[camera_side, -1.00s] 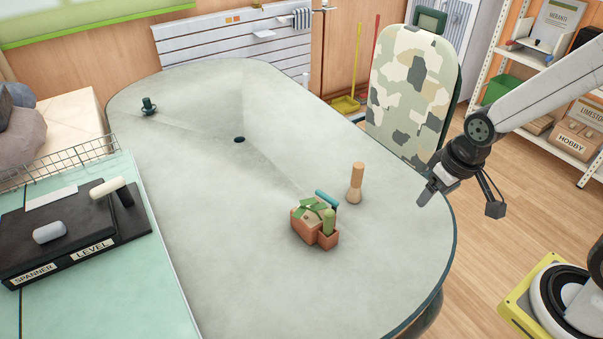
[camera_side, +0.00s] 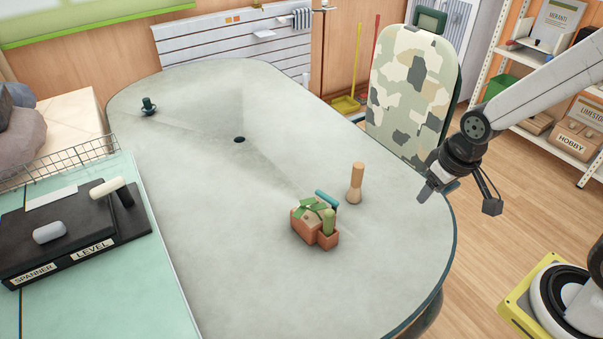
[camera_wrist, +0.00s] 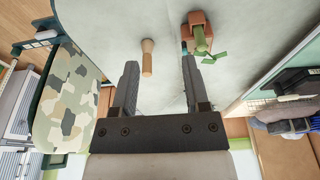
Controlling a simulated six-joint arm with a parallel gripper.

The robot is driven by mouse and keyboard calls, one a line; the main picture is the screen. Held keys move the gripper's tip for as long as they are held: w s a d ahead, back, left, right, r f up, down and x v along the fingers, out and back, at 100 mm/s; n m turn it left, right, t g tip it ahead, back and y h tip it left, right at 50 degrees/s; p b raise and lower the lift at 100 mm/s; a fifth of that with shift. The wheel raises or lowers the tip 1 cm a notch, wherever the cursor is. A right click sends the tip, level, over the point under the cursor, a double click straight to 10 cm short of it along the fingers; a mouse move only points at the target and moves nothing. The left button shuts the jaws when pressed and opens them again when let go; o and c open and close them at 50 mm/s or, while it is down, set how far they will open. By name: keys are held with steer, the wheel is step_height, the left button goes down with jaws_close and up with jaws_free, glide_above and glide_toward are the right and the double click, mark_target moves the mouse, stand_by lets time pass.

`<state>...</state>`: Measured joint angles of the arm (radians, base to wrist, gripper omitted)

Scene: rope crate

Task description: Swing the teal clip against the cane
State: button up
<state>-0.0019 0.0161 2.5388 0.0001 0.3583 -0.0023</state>
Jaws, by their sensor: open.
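A small terracotta crate (camera_side: 301,228) stands on the grey table, right of its middle. A teal bar (camera_side: 326,198), which looks like the teal clip, slants at its back edge; only a bit of it shows in the wrist view (camera_wrist: 184,47). A green upright post (camera_side: 328,222), possibly the cane, stands in the crate's front part, with green strips (camera_side: 309,208) beside it. I cannot tell whether bar and post touch. My gripper (camera_side: 424,193) is above the table's right edge, apart from the crate; in the wrist view its two fingers (camera_wrist: 160,75) are spread and empty.
A wooden peg-like tool (camera_side: 356,183) stands upright between the crate and my gripper. A dark small object (camera_side: 148,105) is at the far left of the table, and a hole (camera_side: 239,140) is near its middle. The front of the table is clear.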

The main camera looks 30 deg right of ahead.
steer(key=w+a+f+n+g, duration=0.1)
steer(key=w+a+f, duration=0.15)
steer(key=w, duration=1.15)
steer(key=n+g, duration=0.2)
glide_toward(322, 193)
steer(key=shift+s+d+f, duration=0.15)
steer(key=shift+s+f, duration=0.05)
steer(key=shift+s, duration=0.3)
steer(key=shift+w+f, duration=0.35)
steer(key=shift+f, duration=0.1)
steer(key=shift+f, duration=3.8)
jaws_close()
